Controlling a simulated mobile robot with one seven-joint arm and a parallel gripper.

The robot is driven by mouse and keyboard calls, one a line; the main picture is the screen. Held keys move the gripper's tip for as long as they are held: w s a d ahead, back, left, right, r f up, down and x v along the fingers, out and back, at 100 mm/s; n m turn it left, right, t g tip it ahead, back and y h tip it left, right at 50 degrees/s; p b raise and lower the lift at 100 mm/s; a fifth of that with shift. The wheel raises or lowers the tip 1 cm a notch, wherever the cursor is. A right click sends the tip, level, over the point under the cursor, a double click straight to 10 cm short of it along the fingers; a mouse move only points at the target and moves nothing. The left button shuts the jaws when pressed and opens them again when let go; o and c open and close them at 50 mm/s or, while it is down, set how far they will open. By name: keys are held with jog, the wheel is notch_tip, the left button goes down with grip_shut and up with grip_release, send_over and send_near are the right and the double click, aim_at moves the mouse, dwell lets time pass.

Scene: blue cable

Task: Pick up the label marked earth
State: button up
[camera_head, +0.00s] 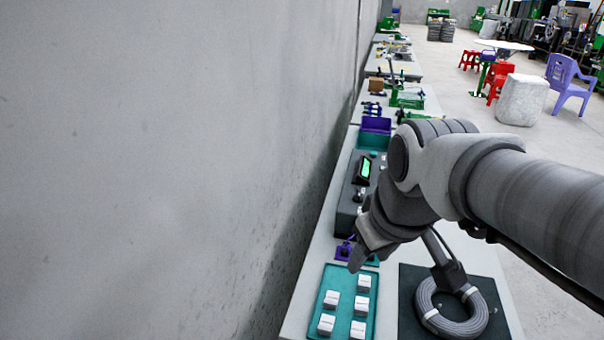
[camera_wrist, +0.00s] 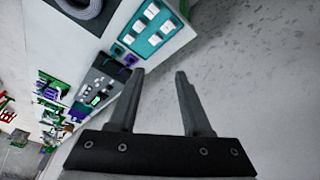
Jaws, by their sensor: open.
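Several small white labels (camera_head: 362,306) sit on a teal tray (camera_head: 346,272) at the front of the bench. Their markings are too small to read, so I cannot tell which one is marked earth. In the wrist view, the white labels (camera_wrist: 154,41) and teal tray (camera_wrist: 121,32) are at the top, beyond the fingertips. My gripper (camera_head: 358,258) is just behind the tray in the head view, partly hidden by the wrist. The wrist view shows my gripper (camera_wrist: 160,74) open, with nothing between its fingers.
A grey cable coil (camera_head: 451,321) lies on a dark mat (camera_head: 408,300) right of the tray. A dark device with a green screen (camera_head: 364,168) and a purple bin (camera_head: 376,125) stand behind. A concrete wall (camera_head: 170,170) runs along the bench's left.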

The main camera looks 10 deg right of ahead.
jog(key=w+d+f+n+g+b, duration=0.25)
jog(key=w+f+n, duration=0.25)
jog(key=w+f, duration=0.35)
jog(key=n+g+b, duration=0.2)
jog(key=n+b, duration=0.1)
jog(key=n, duration=0.2)
send_over(362, 308)
notch_tip(362, 308, down, 10)
jog(key=r, duration=0.1)
notch_tip(362, 308, down, 18)
jog(key=b, duration=0.2)
jog(key=shift+f+b, duration=0.1)
jog(key=shift+b, duration=0.2)
jog(key=shift+n, duration=0.3)
grip_shut()
